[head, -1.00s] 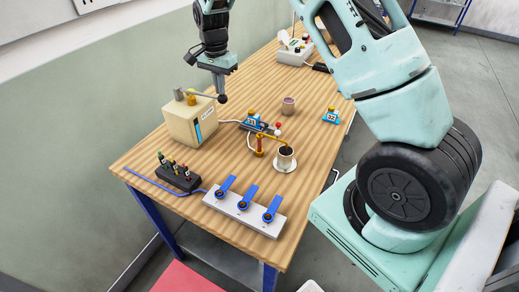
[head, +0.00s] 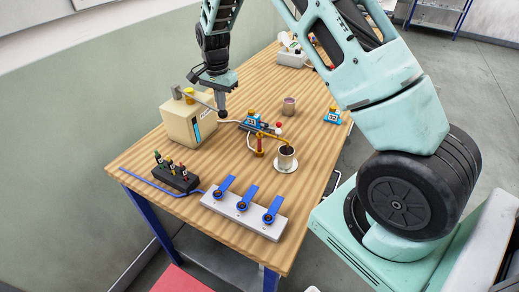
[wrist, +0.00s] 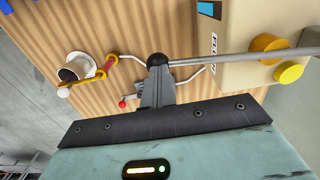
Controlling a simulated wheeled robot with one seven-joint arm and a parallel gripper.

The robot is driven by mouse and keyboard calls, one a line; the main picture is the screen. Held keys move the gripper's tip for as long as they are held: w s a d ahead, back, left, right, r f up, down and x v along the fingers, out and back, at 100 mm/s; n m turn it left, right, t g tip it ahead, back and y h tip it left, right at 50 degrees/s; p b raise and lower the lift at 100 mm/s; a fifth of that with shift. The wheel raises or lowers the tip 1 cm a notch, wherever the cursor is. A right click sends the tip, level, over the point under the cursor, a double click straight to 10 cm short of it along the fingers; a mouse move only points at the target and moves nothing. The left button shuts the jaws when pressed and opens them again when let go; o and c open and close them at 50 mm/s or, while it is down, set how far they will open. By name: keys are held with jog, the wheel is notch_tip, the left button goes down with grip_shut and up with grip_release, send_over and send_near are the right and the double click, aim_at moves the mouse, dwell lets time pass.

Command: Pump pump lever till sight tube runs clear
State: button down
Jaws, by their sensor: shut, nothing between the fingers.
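The cream pump box (head: 185,126) stands at the table's back left. Its pump lever (head: 200,99) is a grey rod sloping down to the right from a post on the box, ending in a black ball knob (head: 222,113). The lever (wrist: 235,57) and knob (wrist: 157,60) also show in the wrist view. My gripper (head: 220,105) is shut and empty, its fingertips at the top of the knob; in the wrist view the fingers (wrist: 157,88) meet the knob. The sight tube (head: 196,132) on the box front shows blue; whether that is clear I cannot tell.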

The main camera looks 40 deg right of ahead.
notch_tip(320, 180, up, 11)
jog(key=p, duration=0.8)
dwell(0.4)
dwell(0.9)
jog(key=shift+f+b, duration=3.05)
jog(key=shift+f, duration=2.55)
jog(key=shift+r, duration=0.1)
notch_tip(320, 180, up, 11)
jog(key=p, duration=0.7)
jog(key=shift+p, duration=0.4)
